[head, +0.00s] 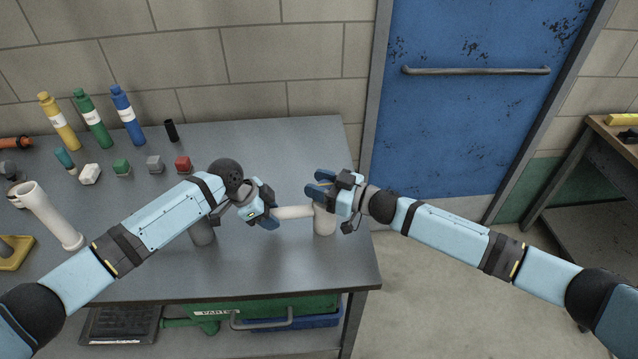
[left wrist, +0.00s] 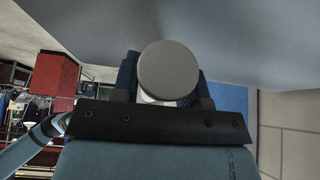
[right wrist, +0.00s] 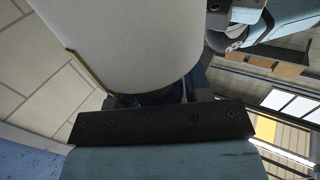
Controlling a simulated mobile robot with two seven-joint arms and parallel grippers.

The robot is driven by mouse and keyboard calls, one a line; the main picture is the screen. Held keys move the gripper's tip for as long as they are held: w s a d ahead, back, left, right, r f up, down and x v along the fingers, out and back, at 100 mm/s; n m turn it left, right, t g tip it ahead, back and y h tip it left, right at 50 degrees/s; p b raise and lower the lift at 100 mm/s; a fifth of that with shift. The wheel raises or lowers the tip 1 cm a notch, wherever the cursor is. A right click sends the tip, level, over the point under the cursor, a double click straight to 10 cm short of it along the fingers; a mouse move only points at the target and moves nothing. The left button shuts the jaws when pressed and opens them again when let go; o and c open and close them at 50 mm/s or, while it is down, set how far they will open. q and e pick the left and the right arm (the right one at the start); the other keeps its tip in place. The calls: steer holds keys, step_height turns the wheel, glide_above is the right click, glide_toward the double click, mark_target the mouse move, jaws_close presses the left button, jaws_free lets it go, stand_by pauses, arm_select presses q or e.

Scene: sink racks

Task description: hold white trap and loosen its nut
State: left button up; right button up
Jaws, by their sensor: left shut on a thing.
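The white trap (head: 293,212) shows in the head view near the table's right end, as a short horizontal pipe joined to an upright cylinder. My left gripper (head: 268,210) is shut on its left part. In the left wrist view a round, pale end of it (left wrist: 168,70) sits between the fingers. My right gripper (head: 320,184) is at the top of the upright cylinder, its two fingers apart. In the right wrist view a large white cylinder (right wrist: 130,40) fills the space before the palm and hides much of the fingers. I cannot make out the nut.
A grey cylinder (head: 203,233) stands under my left forearm. Several bottles, small blocks and a white pipe (head: 48,215) are on the table's left side. The table (head: 330,275) is clear at its front right. A blue door (head: 470,110) is behind.

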steer(key=c, duration=0.5)
steer(key=shift+t, duration=0.3)
steer(key=m+t+h, duration=0.5)
steer(key=shift+w+r, duration=0.1)
steer(key=shift+w, duration=0.1)
steer(key=shift+w+d+m+t+h, duration=0.15)
steer(key=shift+m+t+h, duration=0.35)
steer(key=shift+h, duration=0.25)
steer(key=shift+d+m+t+h, duration=0.15)
steer(key=shift+m+t+h, duration=0.3)
steer(key=shift+h, duration=0.3)
steer(key=shift+d+m+h, duration=0.15)
steer(key=shift+m+h, duration=0.1)
steer(key=shift+h, duration=0.05)
steer(key=shift+w+d, duration=0.1)
steer(key=shift+d, duration=0.05)
